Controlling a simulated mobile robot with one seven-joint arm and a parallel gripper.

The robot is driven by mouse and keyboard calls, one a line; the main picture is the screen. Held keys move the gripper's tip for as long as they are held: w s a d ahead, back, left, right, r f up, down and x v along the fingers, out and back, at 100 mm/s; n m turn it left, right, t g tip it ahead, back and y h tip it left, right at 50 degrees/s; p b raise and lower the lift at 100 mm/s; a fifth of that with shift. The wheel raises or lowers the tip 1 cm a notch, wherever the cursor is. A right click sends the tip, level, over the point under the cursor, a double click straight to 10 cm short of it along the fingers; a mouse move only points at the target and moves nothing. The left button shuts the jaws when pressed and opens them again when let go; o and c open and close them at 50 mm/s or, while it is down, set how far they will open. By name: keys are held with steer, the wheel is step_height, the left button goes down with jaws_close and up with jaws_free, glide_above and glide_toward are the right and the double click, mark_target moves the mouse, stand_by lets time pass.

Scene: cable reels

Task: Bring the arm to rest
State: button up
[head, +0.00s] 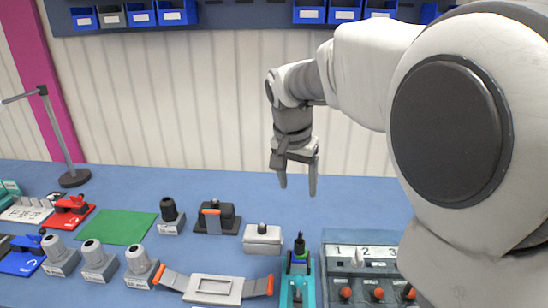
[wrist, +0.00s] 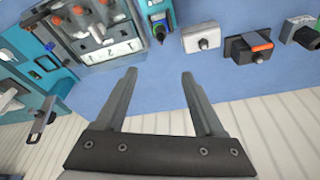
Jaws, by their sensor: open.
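My gripper (head: 298,184) hangs from my raised arm in the head view, pointing down above the rear part of the blue table (head: 345,203). Its two fingers are spread, with nothing between them. The wrist view also shows the open fingers of my gripper (wrist: 158,85), with blue tabletop beyond the tips. The gripper is apart from every object on the table. My upper arm hides the right side of the head view.
A grey box with a black knob (head: 262,240), a black box with an orange part (head: 216,216) and a numbered switch panel (head: 345,265) stand below. A green mat (head: 115,227) lies left. A lamp stand (head: 74,178) and wall-mounted blue bins (head: 309,13) are farther off.

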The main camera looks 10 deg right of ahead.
steer(key=s+d+n+t+y, duration=0.1)
steer(key=s+n, duration=0.5)
steer(key=s, duration=1.7)
steer(key=shift+s+d+f+n+t+y, duration=0.15)
steer(key=shift+d+f+n+t+y, duration=0.2)
steer(key=shift+d+t, duration=0.5)
steer(key=shift+a, duration=0.1)
steer(key=c, duration=0.3)
steer(key=shift+s, duration=0.2)
